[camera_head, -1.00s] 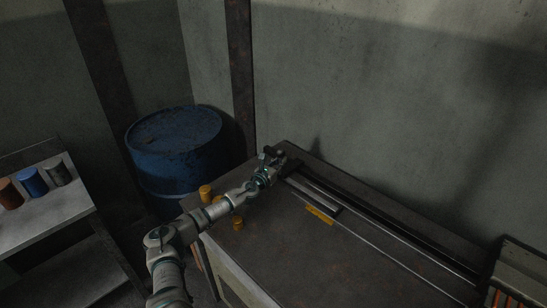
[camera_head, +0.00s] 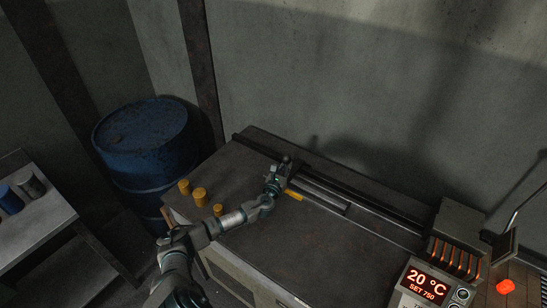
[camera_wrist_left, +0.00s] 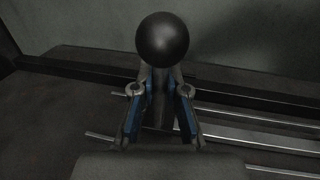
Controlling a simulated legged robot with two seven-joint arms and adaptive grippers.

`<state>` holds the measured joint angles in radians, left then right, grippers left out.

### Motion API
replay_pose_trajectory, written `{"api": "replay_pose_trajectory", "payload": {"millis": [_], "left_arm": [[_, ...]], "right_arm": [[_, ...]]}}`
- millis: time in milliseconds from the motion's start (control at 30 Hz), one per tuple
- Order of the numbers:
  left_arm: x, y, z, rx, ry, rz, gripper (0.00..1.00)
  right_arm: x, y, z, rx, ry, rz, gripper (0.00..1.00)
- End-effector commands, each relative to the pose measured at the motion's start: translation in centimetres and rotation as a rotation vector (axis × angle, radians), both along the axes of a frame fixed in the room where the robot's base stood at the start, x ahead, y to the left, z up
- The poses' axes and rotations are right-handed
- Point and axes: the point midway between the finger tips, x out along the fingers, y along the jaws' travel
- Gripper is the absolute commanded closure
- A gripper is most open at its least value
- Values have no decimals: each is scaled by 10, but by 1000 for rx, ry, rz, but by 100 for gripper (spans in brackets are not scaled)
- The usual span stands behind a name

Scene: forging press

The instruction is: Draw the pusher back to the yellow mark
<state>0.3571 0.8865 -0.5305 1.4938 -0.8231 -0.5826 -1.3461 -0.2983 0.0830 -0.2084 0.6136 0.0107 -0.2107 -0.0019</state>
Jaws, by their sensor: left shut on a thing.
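The pusher's handle ends in a black ball knob (camera_wrist_left: 162,39). In the left wrist view it stands up between the fingertips of my left gripper (camera_wrist_left: 160,88), which is shut on the handle. In the head view my left gripper (camera_head: 282,172) is over the left part of the pusher's rails (camera_head: 325,190), at the back of the bench. The yellow mark (camera_head: 294,195) lies just in front of the rails, close to the right of the gripper, which may hide part of it. The handle below the fingers is mostly hidden. My right gripper is not in view.
Several yellow cylinders (camera_head: 199,195) stand on the bench's (camera_head: 280,245) left end near my left arm. A blue drum (camera_head: 145,145) stands behind left. A heater with a "20 °C" display (camera_head: 428,286) is at the right. The bench's middle front is clear.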

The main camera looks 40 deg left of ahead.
Motion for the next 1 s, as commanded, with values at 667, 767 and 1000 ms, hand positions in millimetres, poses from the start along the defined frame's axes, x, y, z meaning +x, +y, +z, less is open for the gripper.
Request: {"api": "replay_pose_trajectory", "payload": {"millis": [667,767,1000], "left_arm": [[5,-40,1,1,-3,1,100],[5,-40,1,1,-3,1,100],[5,-39,0,1,-2,1,61]], "right_arm": [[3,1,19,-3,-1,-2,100],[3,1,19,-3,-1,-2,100],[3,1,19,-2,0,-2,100]]}}
